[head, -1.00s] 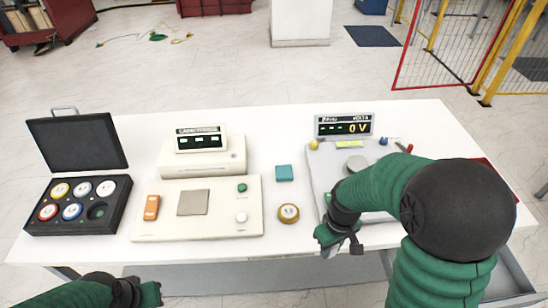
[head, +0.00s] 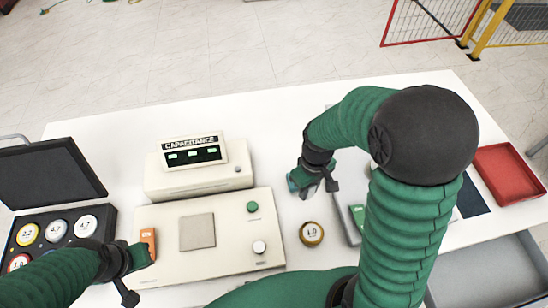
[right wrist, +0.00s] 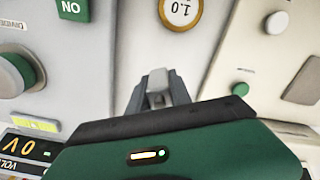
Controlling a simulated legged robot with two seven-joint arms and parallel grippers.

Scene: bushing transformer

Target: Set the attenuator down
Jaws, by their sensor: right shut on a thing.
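My right gripper (head: 309,191) is low over the white table, between the capacitance meter and the voltage unit. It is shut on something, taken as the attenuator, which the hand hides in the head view. In the right wrist view the grey fingers (right wrist: 157,98) are close together, with a small pale grey piece between them; its full shape is hidden. I cannot tell whether it touches the table. My left gripper (head: 138,258) is by the orange piece (head: 148,241) on the cream panel; its jaws are unclear.
A round disc marked 1.0 (head: 311,234) lies just in front of my right gripper. The capacitance meter (head: 192,155) stands behind the cream panel (head: 228,225). An open black case (head: 50,175) is at left, a red tray (head: 508,176) at right. The back of the table is clear.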

